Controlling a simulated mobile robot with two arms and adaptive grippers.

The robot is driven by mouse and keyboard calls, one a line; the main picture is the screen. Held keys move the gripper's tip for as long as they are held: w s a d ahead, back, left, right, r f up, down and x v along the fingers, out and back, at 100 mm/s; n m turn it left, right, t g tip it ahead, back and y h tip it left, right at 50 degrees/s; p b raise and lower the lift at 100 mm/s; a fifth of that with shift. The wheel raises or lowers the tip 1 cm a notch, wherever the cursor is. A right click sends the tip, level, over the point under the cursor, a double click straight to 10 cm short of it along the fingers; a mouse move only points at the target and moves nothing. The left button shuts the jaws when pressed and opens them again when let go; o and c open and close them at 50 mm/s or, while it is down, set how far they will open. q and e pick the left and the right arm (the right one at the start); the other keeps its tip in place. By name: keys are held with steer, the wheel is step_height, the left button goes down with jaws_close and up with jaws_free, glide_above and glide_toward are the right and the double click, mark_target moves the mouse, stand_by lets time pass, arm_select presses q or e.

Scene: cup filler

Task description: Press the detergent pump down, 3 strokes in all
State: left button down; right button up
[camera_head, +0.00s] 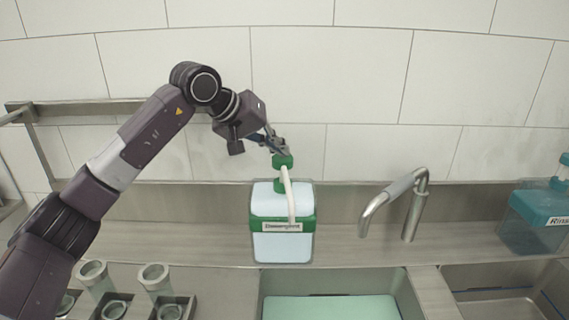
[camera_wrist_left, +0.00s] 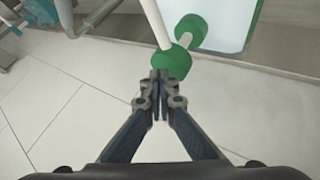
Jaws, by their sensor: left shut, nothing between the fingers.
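The detergent bottle (camera_head: 268,248) is a white container with a green band and a label, upright on the steel ledge against the wall. Its pump head (camera_head: 283,161) is green, with a pale spout tube (camera_head: 290,200) hanging down toward the front. My left gripper (camera_head: 279,149) is shut and empty, with its fingertips right at the top of the pump head. In the left wrist view the shut fingertips (camera_wrist_left: 160,75) overlap the green pump head (camera_wrist_left: 171,64); I cannot tell whether they touch it. My right gripper is in neither view.
A steel faucet (camera_head: 396,196) stands right of the bottle. A teal rinse container (camera_head: 530,220) is at the far right. A sink (camera_head: 335,280) with a pale green bottom lies in front of the bottle. Several cups (camera_head: 156,279) in holders stand at lower left.

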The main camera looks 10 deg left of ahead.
arm_select(q)
steer(key=shift+r+p, duration=2.25)
steer(key=shift+r, duration=0.8)
steer(key=n, duration=0.1)
steer(key=r+n+p, duration=0.1)
steer(key=n, duration=0.1)
steer(key=shift+n, duration=0.3)
step_height(320, 180, down, 7)
steer(key=n, duration=0.6)
steer(key=n+b, duration=0.1)
steer(key=n, duration=0.6)
steer(key=shift+s+g+h, duration=0.1)
steer(key=shift+g+h, duration=0.2)
steer(key=shift+f, duration=0.1)
stand_by(0.3)
